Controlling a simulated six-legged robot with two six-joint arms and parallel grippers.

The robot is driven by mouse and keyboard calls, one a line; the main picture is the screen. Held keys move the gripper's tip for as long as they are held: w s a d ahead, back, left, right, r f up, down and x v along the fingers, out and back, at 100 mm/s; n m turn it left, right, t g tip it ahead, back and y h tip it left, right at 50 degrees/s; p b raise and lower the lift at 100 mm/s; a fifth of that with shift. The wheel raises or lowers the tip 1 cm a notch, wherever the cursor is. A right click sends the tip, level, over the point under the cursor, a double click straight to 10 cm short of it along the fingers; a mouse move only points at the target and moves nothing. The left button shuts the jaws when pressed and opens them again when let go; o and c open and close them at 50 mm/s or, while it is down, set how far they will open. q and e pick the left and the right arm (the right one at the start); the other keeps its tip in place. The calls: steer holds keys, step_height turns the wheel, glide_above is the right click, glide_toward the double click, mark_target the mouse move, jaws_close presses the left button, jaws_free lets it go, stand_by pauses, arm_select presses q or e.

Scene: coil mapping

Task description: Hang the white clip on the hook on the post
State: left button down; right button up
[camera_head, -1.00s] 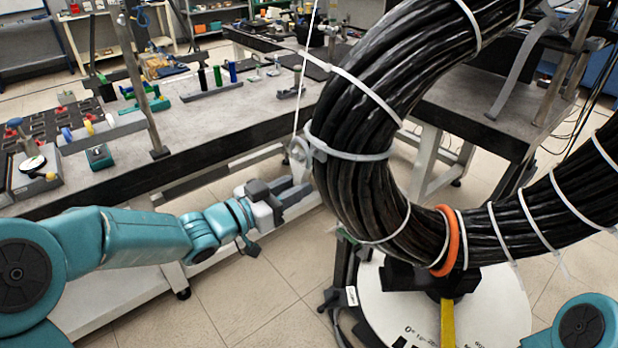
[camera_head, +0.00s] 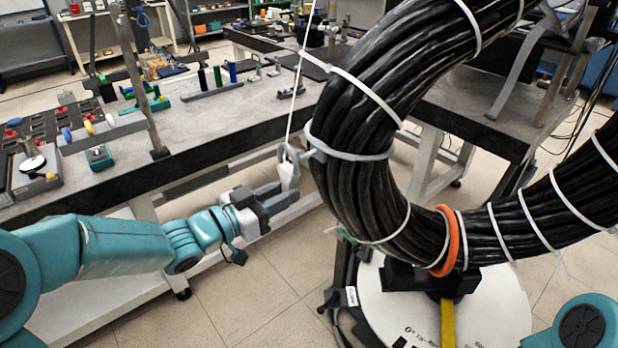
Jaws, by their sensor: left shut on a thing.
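The white clip (camera_head: 287,174) is a small pale piece at the lower end of a thin white line that rises to the top of the view. My left gripper (camera_head: 286,194) is shut on the clip's lower end, from the left and below. A grey hook (camera_head: 282,153) curves out to the left from a grey band (camera_head: 345,152) around the thick black cable coil. The clip's top overlaps the hook in the picture; I cannot tell whether they touch. I cannot pick out a separate post. My right gripper is out of view.
The black cable coil (camera_head: 352,110) fills the centre and right, close to my left gripper. It bears white ties and an orange ring (camera_head: 449,240), above a white round plate (camera_head: 480,305). A grey workbench (camera_head: 215,115) with tools stands behind my left arm.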

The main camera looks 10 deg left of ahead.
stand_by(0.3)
arm_select(q)
steer(key=shift+s+a, duration=0.45)
steer(key=shift+s, duration=0.1)
